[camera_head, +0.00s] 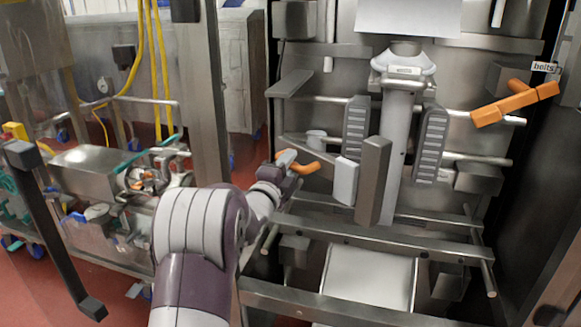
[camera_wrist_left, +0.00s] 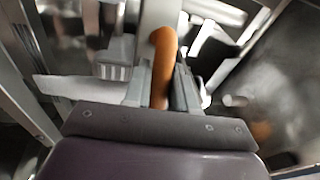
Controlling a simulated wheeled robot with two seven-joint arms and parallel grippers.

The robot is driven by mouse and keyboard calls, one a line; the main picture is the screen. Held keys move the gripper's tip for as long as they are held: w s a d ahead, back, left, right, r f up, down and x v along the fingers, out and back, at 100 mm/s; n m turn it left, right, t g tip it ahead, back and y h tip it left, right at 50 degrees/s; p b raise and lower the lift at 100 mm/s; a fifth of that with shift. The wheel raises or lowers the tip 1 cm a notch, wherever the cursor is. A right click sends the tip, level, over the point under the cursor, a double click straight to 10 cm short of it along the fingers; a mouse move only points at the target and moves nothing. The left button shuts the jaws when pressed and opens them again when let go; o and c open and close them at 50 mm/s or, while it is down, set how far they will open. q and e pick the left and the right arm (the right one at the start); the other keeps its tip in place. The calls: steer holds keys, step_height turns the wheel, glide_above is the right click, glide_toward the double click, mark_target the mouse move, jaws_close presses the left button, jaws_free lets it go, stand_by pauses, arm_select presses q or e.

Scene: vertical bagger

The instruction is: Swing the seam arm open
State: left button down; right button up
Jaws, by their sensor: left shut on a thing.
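The seam arm appears to be the grey bar with a light block (camera_head: 345,181) at its end, in front of the forming tube. An orange handle (camera_head: 305,168) sticks out at its left side. My left gripper (camera_head: 288,161) is shut on this orange handle. In the left wrist view the orange handle (camera_wrist_left: 163,65) stands between the two fingers (camera_wrist_left: 160,88). The gripper and wrist hide part of the handle and where it joins the bar. My right gripper is not in view.
A grey forming tube (camera_head: 398,150) stands between two ribbed belts (camera_head: 355,128). A dark upright block (camera_head: 373,181) stands right of the seam arm. Another orange handle (camera_head: 515,103) is at the right, near a "belts" label (camera_head: 545,67). Horizontal rails (camera_head: 390,236) cross below.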

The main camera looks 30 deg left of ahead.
arm_select(q)
steer(key=c, duration=1)
jaws_free()
steer(key=shift+w+d, duration=0.1)
steer(key=shift+s+f, duration=0.15)
steer(key=shift+s, duration=0.25)
steer(key=b+v, duration=0.2)
steer(key=v, duration=1)
steer(key=shift+b, duration=0.4)
